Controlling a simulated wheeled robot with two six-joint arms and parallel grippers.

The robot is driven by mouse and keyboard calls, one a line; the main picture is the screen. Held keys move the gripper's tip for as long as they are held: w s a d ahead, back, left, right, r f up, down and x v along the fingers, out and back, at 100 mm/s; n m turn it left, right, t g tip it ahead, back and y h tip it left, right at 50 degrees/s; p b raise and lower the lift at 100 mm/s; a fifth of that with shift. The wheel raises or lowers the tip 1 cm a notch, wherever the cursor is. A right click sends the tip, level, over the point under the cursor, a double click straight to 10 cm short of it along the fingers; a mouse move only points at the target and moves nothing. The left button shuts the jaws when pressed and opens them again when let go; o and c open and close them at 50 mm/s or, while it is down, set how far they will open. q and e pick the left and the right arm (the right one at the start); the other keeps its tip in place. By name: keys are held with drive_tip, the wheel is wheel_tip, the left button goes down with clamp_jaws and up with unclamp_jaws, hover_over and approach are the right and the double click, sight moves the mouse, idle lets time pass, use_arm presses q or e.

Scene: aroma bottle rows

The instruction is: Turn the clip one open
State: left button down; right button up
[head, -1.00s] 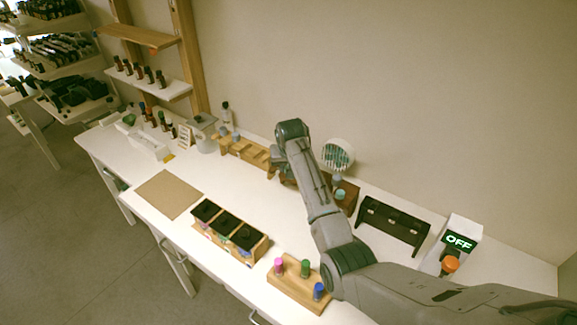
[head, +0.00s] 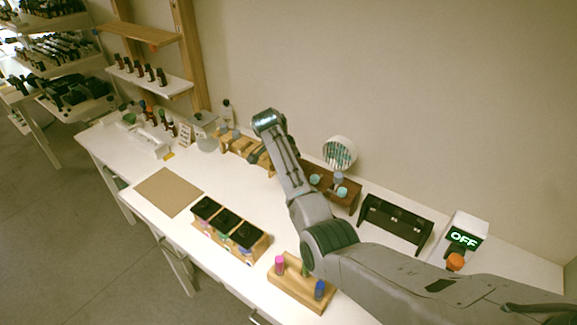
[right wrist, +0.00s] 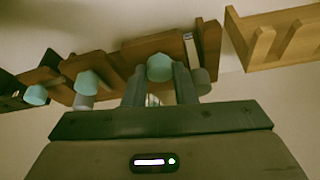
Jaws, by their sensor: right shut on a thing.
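In the right wrist view my right gripper (right wrist: 159,84) has its two grey fingers on either side of a teal faceted top (right wrist: 160,67) and is shut on that piece. Its lower part is mostly hidden by the fingers. Other teal tops (right wrist: 88,82) and (right wrist: 36,95) stand along the dark brown wooden rack (right wrist: 125,58). Grey cylinders (right wrist: 202,82) sit below the rack's boards. In the head view the dark brown rack (head: 322,178) is partly behind my right arm; the gripper's fingers are hidden there. I cannot tell which piece is clip one. My left gripper is not in view.
A light wooden rack (right wrist: 268,40) stands close by on the right in the wrist view. In the head view are a round white fan-like device (head: 339,152), a black stand (head: 396,222), an OFF display box (head: 463,238), and boxes of black-topped bins (head: 228,240). A brown mat (head: 170,192) lies clear.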

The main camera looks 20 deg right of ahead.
drive_tip(key=m+b, duration=0.1)
drive_tip(key=m+g+b, duration=0.1)
drive_tip(key=m, duration=0.1)
drive_tip(key=shift+w+f+m+h+b, duration=0.15)
drive_tip(key=shift+m+h+b, duration=0.15)
drive_tip(key=shift+b, duration=0.05)
drive_tip(key=shift+w+r+m+g+b, duration=0.1)
drive_tip(key=shift+r+m+g+b, duration=0.1)
drive_tip(key=shift+m+g+b, duration=0.95)
drive_tip(key=shift+m+t, duration=0.35)
drive_tip(key=shift+m, duration=0.2)
drive_tip(key=o, duration=1)
drive_tip(key=shift+a, duration=0.1)
drive_tip(key=b+v, duration=0.3)
drive_tip(key=v, duration=0.7)
drive_tip(key=shift+r, duration=0.4)
